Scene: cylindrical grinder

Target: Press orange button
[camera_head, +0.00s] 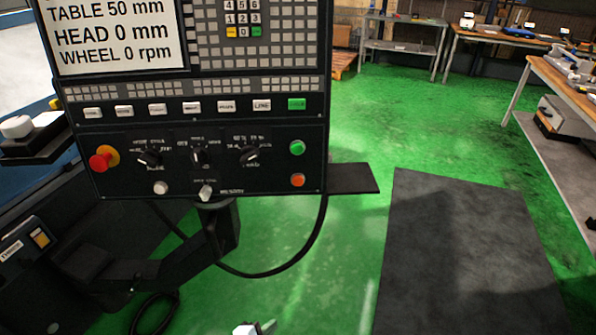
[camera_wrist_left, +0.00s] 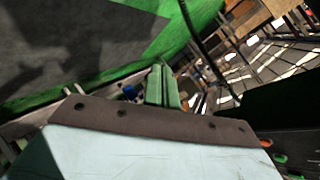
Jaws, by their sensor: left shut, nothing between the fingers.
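The orange button (camera_head: 297,180) is at the lower right corner of the black control panel (camera_head: 225,178), below a green button (camera_head: 297,147). My left gripper (camera_head: 262,328) only just shows at the bottom edge of the head view, below and apart from the panel. In the left wrist view its fingers (camera_wrist_left: 162,88) are together with nothing between them. Small coloured spots show on a dark surface at the lower right of that view; I cannot tell which buttons they are. My right gripper is in neither view.
A red knob (camera_head: 100,162), dials and a row of keys are on the same panel. A dark shelf (camera_head: 353,179) juts out at its right, and a black cable (camera_head: 300,250) hangs below. A dark mat (camera_head: 470,255) lies on the open green floor. Workbenches stand behind.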

